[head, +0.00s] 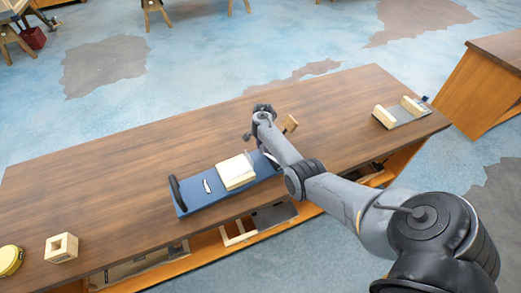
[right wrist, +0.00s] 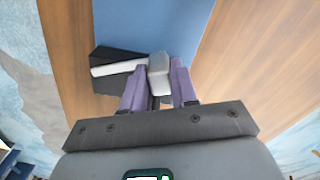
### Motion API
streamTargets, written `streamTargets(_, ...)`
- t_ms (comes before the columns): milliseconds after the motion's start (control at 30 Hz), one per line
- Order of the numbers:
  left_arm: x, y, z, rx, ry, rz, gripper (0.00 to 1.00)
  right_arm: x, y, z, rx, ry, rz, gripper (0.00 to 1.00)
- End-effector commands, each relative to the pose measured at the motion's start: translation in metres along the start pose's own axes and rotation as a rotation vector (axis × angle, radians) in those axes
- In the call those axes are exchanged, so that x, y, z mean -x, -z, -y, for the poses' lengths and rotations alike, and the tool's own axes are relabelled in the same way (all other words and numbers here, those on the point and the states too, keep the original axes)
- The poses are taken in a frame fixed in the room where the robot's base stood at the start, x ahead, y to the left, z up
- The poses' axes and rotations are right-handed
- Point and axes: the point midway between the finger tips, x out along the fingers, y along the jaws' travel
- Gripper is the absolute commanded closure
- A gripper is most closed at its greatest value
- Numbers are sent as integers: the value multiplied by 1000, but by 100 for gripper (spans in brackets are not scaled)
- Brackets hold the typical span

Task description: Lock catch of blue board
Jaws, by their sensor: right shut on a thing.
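The blue board (head: 190,204) lies near the front edge of the long wooden table, with a pale wooden block (head: 236,172) on it. A small light catch (head: 207,187) sits near its left end, and a black upright piece (head: 177,194) stands at that end. In the right wrist view my right gripper (right wrist: 158,92) is shut on a light grey catch (right wrist: 159,68) over the blue surface (right wrist: 145,25). In the head view my right arm reaches over the board's right end; its fingertips and the held catch are hidden there. My left gripper is not in view.
On the table (head: 110,175), a grey board with wooden blocks (head: 402,112) lies far right. A hollow wooden block (head: 61,247) and a yellow tin (head: 10,261) are at the left. A small wooden piece (head: 290,123) shows beside my right wrist. The table's left-middle is clear.

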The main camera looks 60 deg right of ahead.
Motion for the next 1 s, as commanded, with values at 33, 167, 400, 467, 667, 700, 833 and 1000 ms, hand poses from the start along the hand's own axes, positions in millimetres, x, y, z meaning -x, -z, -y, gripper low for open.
streamTargets(33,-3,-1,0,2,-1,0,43,0,5,0,-45,1,1,100)
streamTargets(167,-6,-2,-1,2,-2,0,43,-1,14,-1,-153,0,1,100)
streamTargets(400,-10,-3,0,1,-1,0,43,0,27,-4,-307,1,1,100)
streamTargets(467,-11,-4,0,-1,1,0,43,0,30,-4,-334,1,0,100)
streamTargets(667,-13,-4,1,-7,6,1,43,0,34,-7,-392,1,-1,100)
streamTargets(700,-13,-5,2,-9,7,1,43,0,35,-7,-399,1,-1,100)
streamTargets(833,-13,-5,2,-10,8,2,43,0,36,-7,-412,1,-1,100)
streamTargets(1000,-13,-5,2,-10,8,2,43,0,36,-8,-416,1,-2,100)
